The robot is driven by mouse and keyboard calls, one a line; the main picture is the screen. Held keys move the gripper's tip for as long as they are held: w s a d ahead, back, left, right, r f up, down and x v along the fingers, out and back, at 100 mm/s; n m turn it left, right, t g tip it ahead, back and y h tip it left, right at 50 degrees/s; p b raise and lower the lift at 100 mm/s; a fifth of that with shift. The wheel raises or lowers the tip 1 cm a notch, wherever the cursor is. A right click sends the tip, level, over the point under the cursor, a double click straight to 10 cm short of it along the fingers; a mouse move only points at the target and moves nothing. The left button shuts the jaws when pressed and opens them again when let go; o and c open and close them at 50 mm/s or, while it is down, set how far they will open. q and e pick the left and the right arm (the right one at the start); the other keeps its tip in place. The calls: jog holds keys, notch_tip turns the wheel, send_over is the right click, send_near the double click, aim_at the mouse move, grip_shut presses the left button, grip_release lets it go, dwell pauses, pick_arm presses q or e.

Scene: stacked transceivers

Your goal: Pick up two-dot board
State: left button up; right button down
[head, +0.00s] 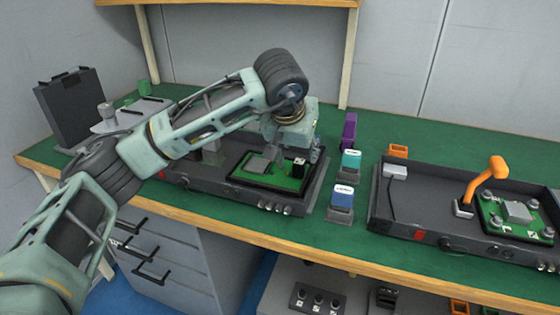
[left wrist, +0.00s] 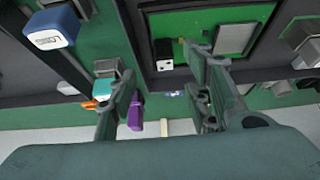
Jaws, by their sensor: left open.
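A green board (head: 283,180) lies in a black-framed recess in the left grey tray unit. It carries a grey square block and a small black block with a white face (head: 298,168). In the left wrist view that white face (left wrist: 166,66) shows small dark dots, seemingly two, beside the green board (left wrist: 195,24). My left gripper (head: 290,150) hangs above the back of this board and hides part of it. In the left wrist view its fingers (left wrist: 165,100) are spread with nothing between them. My right gripper is not in view.
A second tray unit (head: 400,226) at the right holds another green board (head: 494,222) and an orange-handled tool (head: 487,180). Between the units stand purple (head: 349,131), teal (head: 350,160) and blue (head: 342,196) modules. A dark upright panel (head: 75,110) stands at the back left.

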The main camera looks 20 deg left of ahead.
aim_at(298, 163)
pick_arm(q)
jog(key=x, duration=0.7)
jog(key=shift+w+a+f, duration=0.15)
jog(key=shift+w+a, duration=0.05)
jog(key=shift+a, duration=0.1)
jog(key=shift+c, duration=0.2)
grip_shut()
